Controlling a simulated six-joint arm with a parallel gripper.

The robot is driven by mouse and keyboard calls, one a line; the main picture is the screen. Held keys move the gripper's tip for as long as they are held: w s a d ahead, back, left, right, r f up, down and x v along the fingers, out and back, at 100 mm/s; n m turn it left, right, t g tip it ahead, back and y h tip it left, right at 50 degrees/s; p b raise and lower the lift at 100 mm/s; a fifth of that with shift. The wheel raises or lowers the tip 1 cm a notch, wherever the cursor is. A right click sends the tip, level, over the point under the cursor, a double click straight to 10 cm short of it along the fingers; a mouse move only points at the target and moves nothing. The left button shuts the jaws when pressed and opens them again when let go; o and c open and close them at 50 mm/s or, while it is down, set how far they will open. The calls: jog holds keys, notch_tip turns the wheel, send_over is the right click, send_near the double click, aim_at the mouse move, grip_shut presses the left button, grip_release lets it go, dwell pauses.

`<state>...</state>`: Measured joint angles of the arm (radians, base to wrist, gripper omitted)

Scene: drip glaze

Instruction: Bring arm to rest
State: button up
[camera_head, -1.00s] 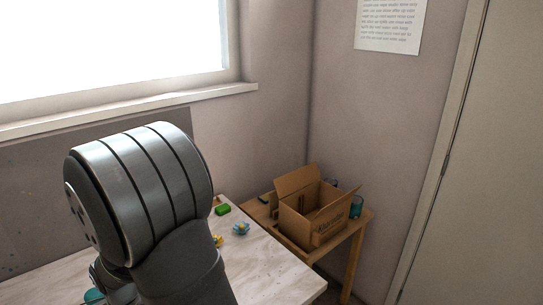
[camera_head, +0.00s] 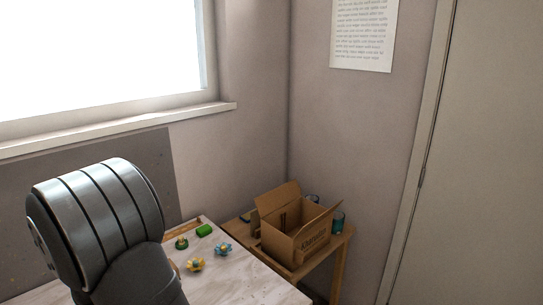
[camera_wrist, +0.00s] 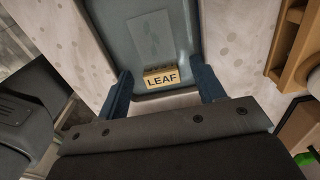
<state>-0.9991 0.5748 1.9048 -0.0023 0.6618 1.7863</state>
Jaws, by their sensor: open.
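My gripper (camera_wrist: 163,75) shows in the wrist view with its two dark blue fingers apart. It is open, and nothing is clamped between the fingers. A tan label reading "LEAF" (camera_wrist: 161,82) shows between and beyond the fingertips, on the near edge of a blue-grey tray (camera_wrist: 126,32). I cannot tell how far the fingers are above the tray. In the head view a large grey link of my arm fills the lower left, and my gripper is hidden there.
A yellow flower-shaped piece (camera_head: 195,265), a blue one (camera_head: 223,249) and a green block (camera_head: 204,230) lie on the pale table (camera_head: 250,281). An open cardboard box (camera_head: 312,241) and a teal glass (camera_head: 338,222) stand on a wooden side table (camera_head: 340,259). A wooden holder (camera_wrist: 292,38) is right of the tray.

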notch_tip(320, 180, up, 17)
notch_tip(320, 180, down, 17)
jog(key=shift+f, duration=0.2)
notch_tip(320, 180, up, 8)
jog(key=s+a+n, duration=0.2)
jog(key=a+n, duration=0.7)
jog(key=a, duration=0.5)
jog(key=s+a+r+n, duration=0.1)
jog(key=s+a+n, duration=0.2)
jog(key=a+n, duration=0.6)
jog(key=a, duration=0.6)
jog(key=shift+s+r, duration=0.25)
